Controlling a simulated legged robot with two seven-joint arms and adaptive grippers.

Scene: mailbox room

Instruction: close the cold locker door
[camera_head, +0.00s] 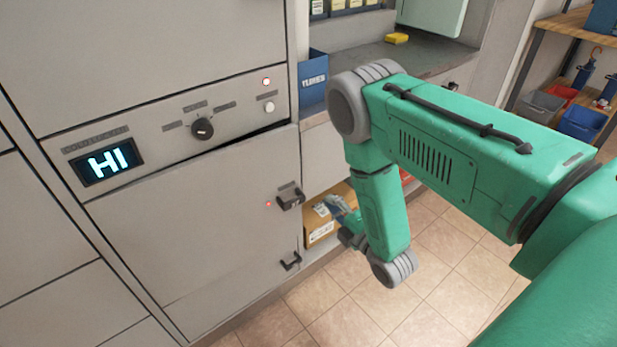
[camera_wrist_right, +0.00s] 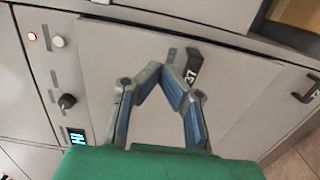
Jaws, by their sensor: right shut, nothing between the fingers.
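The cold locker door (camera_head: 185,235) is a flat grey panel below the control strip with the lit "HI" display (camera_head: 108,162). Its dark handle (camera_head: 289,197) is near its upper right corner, beside a small red light. A dark line runs along its top edge; I cannot tell whether it is fully flush. In the wrist view the door (camera_wrist_right: 235,95) fills the middle, with its handle (camera_wrist_right: 193,64) just beyond the fingertips. My right gripper (camera_head: 335,207) is right of the handle in the head view. In the wrist view its fingertips (camera_wrist_right: 161,70) meet, empty. My left gripper is out of view.
A second handle (camera_head: 290,261) sits lower down. A cardboard box (camera_head: 320,230) lies on a low shelf behind my gripper. A blue bin (camera_head: 313,78) stands beside the control strip. The tiled floor (camera_head: 335,298) is clear in front.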

